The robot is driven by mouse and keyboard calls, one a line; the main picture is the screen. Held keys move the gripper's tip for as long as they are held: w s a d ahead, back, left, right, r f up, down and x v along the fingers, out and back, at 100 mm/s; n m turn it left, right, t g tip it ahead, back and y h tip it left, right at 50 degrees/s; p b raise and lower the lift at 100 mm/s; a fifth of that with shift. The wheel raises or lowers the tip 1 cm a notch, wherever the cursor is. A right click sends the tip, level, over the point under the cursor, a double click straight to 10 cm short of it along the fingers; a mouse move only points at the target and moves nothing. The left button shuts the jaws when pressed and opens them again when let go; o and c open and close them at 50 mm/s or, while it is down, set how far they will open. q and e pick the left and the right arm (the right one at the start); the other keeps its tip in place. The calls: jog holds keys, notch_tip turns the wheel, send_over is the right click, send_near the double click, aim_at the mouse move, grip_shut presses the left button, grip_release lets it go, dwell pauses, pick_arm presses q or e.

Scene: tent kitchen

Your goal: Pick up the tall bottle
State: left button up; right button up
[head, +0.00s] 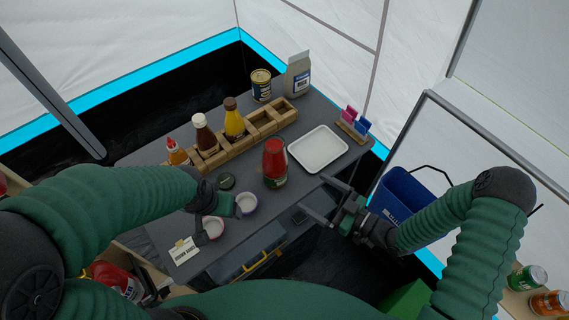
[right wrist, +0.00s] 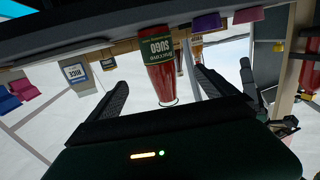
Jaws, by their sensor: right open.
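A tall red bottle (head: 274,165) with a dark green label stands upright on the grey table. In the right wrist view the bottle (right wrist: 160,70) appears upside down, between the lines of my two fingers, its label reading SUGO. My right gripper (head: 318,198) is open and empty at the table's front edge, to the right of and nearer than the bottle, apart from it. It also shows open in the right wrist view (right wrist: 161,80). My left gripper (head: 222,206) is by the small bowls left of the bottle; its fingers are not clear.
A wooden rack (head: 272,122) with sauce bottles stands behind the bottle, and a white tray (head: 318,149) lies to its right. Two small bowls (head: 246,203) (head: 213,228) are in front left. A blue bin (head: 402,194) stands right of the table. A can (head: 261,86) and a bag (head: 297,75) stand behind.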

aim_at(284, 173)
jog(key=shift+y, duration=0.5)
jog(key=x, duration=0.4)
jog(key=p+x, duration=0.1)
jog(key=x, duration=0.3)
jog(key=r+x, duration=0.1)
jog(key=x, duration=0.3)
jog(key=shift+a, duration=0.2)
jog(key=shift+w+a+f+p, duration=0.1)
jog(key=shift+w+a+p, duration=0.3)
jog(key=shift+w+a, duration=0.45)
jog(key=shift+w, duration=0.35)
jog(key=shift+a, duration=0.5)
jog(key=c, duration=0.8)
jog(key=shift+d, duration=0.25)
jog(key=c, duration=1.2)
grip_shut()
pick_arm(q)
jog(key=shift+w+d+r, duration=0.2)
jog(key=shift+d+r, duration=0.65)
jog(key=shift+r, duration=0.25)
pick_arm(e)
jog(key=shift+a, duration=0.1)
